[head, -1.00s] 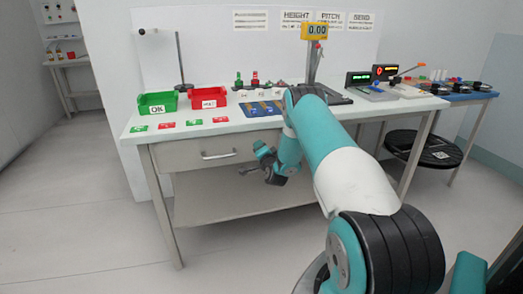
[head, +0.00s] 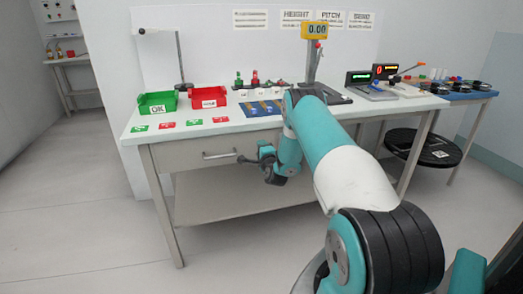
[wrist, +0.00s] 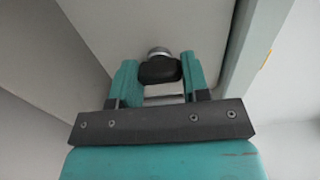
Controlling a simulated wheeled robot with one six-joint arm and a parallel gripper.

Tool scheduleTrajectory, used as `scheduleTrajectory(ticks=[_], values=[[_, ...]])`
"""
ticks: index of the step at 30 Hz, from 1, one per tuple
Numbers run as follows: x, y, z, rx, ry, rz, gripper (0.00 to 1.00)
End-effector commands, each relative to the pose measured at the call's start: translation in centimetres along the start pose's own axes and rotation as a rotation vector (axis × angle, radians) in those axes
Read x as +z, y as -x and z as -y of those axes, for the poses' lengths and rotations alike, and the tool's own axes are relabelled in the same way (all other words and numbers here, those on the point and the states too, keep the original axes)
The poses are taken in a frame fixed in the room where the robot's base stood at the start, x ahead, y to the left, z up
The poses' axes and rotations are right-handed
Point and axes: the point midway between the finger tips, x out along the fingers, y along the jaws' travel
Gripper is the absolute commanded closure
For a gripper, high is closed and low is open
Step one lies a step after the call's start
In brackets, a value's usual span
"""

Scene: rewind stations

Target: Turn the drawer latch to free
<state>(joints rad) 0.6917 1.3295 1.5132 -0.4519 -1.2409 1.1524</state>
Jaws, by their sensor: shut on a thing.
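The drawer latch (wrist: 160,68) is a black knob on a round grey base, seen in the wrist view between the fingertips. My gripper (wrist: 159,78) has its two teal fingers on either side of the knob and is shut on it. In the head view my gripper (head: 245,159) is at the drawer front (head: 187,153), right of the drawer handle (head: 219,155). The drawer looks closed. The latch itself is too small or hidden behind my gripper in the head view, and its turn angle cannot be read.
The white bench top (head: 215,130) above carries a green bin (head: 157,108), a red bin (head: 208,104), coloured cards and a blue mat (head: 262,108). A lower shelf (head: 235,200) lies under the drawer. A round black stool (head: 424,146) stands at the right.

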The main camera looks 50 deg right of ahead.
Motion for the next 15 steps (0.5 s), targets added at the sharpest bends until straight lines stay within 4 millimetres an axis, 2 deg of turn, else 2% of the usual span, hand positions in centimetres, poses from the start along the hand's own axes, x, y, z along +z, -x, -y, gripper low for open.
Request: scheduleTrajectory(ticks=[10, 11, 13, 14, 15], values=[[-0.12, 0.0, 0.01, -0.001, -0.005, -0.002, 0.81], [-0.12, 0.0, 0.01, -0.001, -0.005, -0.002, 0.53], [-0.11, 0.0, 0.01, -0.001, -0.004, -0.002, 0.37], [-0.1, 0.0, 0.0, -0.001, -0.004, -0.002, 0.32], [-0.09, 0.0, 0.0, -0.001, -0.004, -0.002, 0.32]])
